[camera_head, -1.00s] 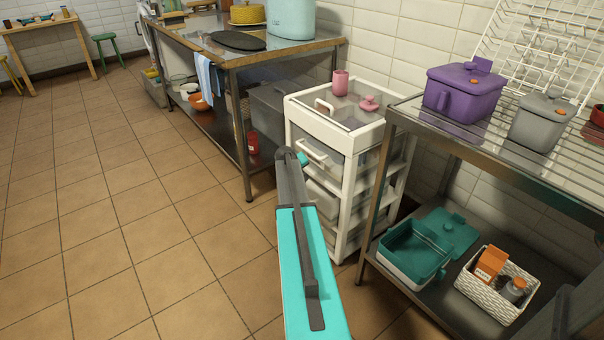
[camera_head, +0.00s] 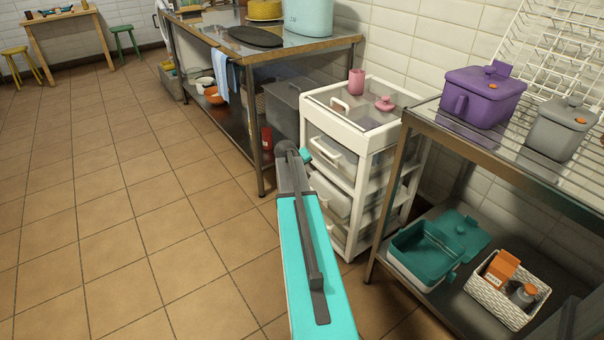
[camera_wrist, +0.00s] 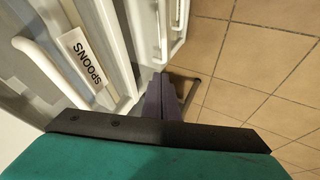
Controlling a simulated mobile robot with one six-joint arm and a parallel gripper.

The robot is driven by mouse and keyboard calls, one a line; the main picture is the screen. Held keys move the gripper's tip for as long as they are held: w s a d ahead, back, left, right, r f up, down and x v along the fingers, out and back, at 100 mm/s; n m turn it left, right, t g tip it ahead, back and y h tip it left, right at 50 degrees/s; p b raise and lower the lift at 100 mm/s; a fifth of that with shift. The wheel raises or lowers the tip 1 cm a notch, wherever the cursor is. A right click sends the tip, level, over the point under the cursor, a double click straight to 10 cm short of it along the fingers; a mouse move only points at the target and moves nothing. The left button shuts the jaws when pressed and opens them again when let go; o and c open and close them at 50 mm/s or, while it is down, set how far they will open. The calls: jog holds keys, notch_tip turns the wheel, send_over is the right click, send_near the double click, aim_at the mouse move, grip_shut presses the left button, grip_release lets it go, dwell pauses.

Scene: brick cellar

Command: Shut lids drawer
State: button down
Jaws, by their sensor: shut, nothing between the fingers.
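The white drawer unit (camera_head: 348,124) stands between the steel table and the steel rack, with several drawers in its front. In the wrist view one drawer front carries a SPOONS label (camera_wrist: 84,56), seen turned, and a long white handle (camera_wrist: 50,68). Another white drawer front with a handle (camera_wrist: 161,30) stands further out beside it; no label on it can be read, so I cannot tell which drawer is lids. My gripper (camera_wrist: 178,112) is shut and empty, its dark fingers close to that outer drawer front; contact is unclear.
A pink cup (camera_head: 356,81) and a pink lidded item (camera_head: 385,103) are on the unit's top. The steel rack (camera_head: 480,159) at right holds purple and grey pots, with a teal box (camera_head: 421,253) and a white basket (camera_head: 504,301) below. The tiled floor at left is clear.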

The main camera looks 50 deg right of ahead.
jog(key=shift+v, duration=1.4)
